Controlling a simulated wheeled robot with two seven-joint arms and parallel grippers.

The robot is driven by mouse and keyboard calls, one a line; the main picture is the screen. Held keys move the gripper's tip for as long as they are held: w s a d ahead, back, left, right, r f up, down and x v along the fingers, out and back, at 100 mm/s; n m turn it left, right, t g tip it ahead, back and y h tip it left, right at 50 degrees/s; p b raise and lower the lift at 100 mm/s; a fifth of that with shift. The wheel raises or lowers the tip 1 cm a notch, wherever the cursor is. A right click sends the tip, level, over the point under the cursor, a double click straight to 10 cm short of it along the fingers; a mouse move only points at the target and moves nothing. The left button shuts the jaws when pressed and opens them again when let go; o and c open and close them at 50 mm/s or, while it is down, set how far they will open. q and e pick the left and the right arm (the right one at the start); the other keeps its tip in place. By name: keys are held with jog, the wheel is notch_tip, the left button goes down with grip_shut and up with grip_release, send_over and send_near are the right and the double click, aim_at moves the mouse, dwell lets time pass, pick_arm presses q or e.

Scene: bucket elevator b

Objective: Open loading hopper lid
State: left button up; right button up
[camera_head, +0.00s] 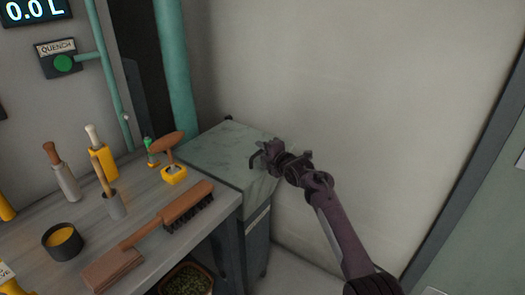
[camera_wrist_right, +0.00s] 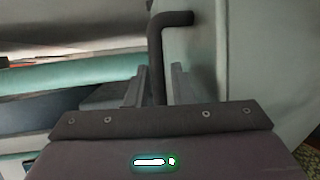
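The loading hopper is a grey-green box beside the workbench in the head view, and its flat lid (camera_head: 228,150) lies shut on top. A dark bent handle (camera_wrist_right: 157,60) on the lid shows in the right wrist view; in the head view it is a small dark hook (camera_head: 254,160) at the lid's right edge. My right gripper (camera_head: 266,156) is at that edge. In the right wrist view its two fingers (camera_wrist_right: 160,88) stand on either side of the handle, with narrow gaps showing, so it looks open around it. My left gripper is not in view.
The workbench (camera_head: 140,192) left of the hopper holds a long brush (camera_head: 185,207), a dark cup (camera_head: 62,241) and several tools. A teal pipe (camera_head: 175,70) rises behind the hopper. A bare wall (camera_head: 350,80) stands behind and right.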

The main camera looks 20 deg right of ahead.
grip_shut()
